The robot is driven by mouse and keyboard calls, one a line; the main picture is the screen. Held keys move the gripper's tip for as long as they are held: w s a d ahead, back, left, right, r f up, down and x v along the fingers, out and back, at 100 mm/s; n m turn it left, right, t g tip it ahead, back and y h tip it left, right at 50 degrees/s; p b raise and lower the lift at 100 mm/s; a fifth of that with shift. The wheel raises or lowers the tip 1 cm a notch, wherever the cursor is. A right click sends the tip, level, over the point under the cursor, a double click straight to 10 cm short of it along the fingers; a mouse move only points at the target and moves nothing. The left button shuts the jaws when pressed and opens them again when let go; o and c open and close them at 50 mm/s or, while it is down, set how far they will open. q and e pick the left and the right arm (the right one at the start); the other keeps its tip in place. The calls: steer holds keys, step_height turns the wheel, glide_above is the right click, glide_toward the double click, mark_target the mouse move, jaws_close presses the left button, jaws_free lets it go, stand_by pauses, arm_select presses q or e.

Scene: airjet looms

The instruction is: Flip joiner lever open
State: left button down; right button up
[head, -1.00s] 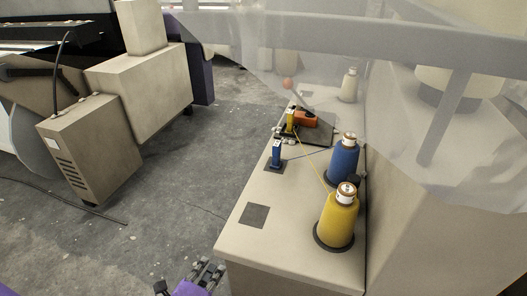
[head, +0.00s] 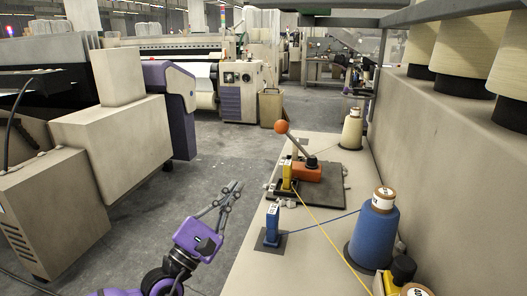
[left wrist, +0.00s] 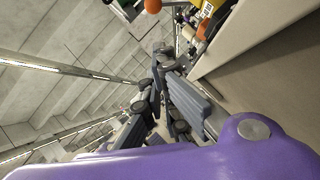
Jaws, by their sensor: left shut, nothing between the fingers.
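The joiner lever has an orange ball knob (head: 281,127) on a grey rod that rises from an orange block (head: 307,173). The rod leans up and to the left in the head view. The block sits on a dark plate (head: 325,193) on the bench. My left gripper (head: 235,186) is shut and empty, left of the bench and lower in the picture than the knob, apart from the lever. In the left wrist view, the orange knob (left wrist: 152,6) shows at the top edge, beyond my shut left fingers (left wrist: 163,52). My right gripper is not in view.
A yellow post (head: 287,176) stands beside the block and a blue post (head: 272,224) nearer on the bench (head: 236,272). Threads run from a blue cone (head: 375,232) and a yellow one. A cream cone (head: 352,130) stands behind. Machines line the left; grey floor lies between.

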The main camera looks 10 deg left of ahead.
arm_select(q)
steer(key=shift+r, duration=0.1)
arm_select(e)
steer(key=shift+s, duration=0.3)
arm_select(q)
steer(key=s+d+r+p+x, duration=0.1)
steer(key=p+x, duration=0.3)
steer(key=x, duration=0.8)
steer(key=shift+d+r, duration=0.25)
steer(key=shift+r, duration=0.4)
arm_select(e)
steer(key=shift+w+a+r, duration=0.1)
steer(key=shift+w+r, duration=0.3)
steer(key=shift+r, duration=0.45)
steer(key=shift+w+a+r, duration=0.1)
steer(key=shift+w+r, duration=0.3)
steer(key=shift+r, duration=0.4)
arm_select(q)
steer(key=shift+r, duration=0.1)
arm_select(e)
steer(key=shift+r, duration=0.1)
arm_select(q)
steer(key=shift+r+m+h+p, duration=0.3)
steer(key=shift+r+m+p, duration=0.05)
steer(key=shift+m+p, duration=0.2)
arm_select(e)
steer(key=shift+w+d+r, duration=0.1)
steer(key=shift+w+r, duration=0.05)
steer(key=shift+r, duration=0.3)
